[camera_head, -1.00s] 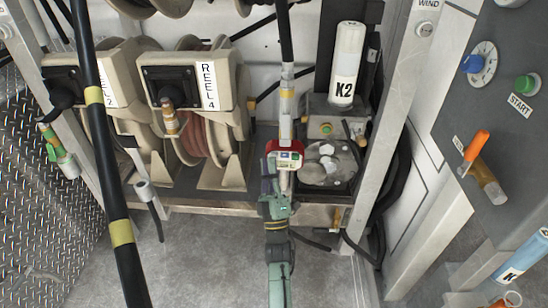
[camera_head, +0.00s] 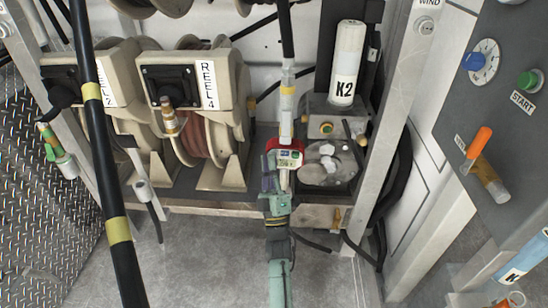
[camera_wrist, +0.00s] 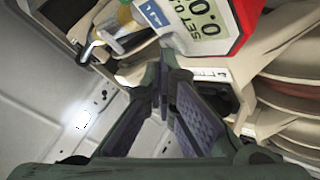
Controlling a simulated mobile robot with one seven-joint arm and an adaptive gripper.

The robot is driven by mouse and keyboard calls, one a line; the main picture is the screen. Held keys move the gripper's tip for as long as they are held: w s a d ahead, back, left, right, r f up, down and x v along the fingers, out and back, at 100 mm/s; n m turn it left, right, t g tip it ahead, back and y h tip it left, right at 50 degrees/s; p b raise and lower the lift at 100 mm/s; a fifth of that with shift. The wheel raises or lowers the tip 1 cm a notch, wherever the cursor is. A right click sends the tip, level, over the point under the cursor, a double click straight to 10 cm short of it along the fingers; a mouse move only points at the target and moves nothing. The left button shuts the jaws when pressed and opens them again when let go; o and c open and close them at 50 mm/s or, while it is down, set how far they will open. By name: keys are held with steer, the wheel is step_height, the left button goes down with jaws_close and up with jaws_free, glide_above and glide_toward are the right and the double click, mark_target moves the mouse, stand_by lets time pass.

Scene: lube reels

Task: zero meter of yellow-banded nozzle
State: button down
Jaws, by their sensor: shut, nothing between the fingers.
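The red-framed meter (camera_head: 290,158) hangs at the lower end of a pale nozzle (camera_head: 286,128) with a yellow band (camera_head: 287,91), below a black hose. In the wrist view, part of the meter (camera_wrist: 240,12) fills the top, with a grey display (camera_wrist: 200,22) showing digits that look like 0.0, cut off by the frame edge. A blue button (camera_wrist: 152,12) with white marking sits left of the display. My gripper (camera_head: 273,182) is just below the meter; its fingers (camera_wrist: 163,72) are shut and empty, apparently apart from the meter's face.
Reel 4 (camera_head: 192,95) stands left of the nozzle. A white K2 canister (camera_head: 346,62) and a grey metal box (camera_head: 335,115) stand to the right. A black hose with yellow bands (camera_head: 103,150) crosses the left foreground. A control panel (camera_head: 500,120) is at far right. The floor (camera_head: 200,265) below is clear.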

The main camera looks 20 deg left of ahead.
steer(key=shift+w, duration=0.15)
stand_by(0.5)
steer(key=shift+s+d, duration=0.15)
steer(key=shift+s, duration=0.45)
steer(key=shift+s+d, duration=0.15)
steer(key=shift+s, duration=0.4)
steer(key=shift+s, duration=0.1)
steer(key=s, duration=0.2)
steer(key=s+d+p, duration=0.1)
steer(key=s, duration=0.1)
steer(key=shift+s+d, duration=0.2)
steer(key=shift+s, duration=0.1)
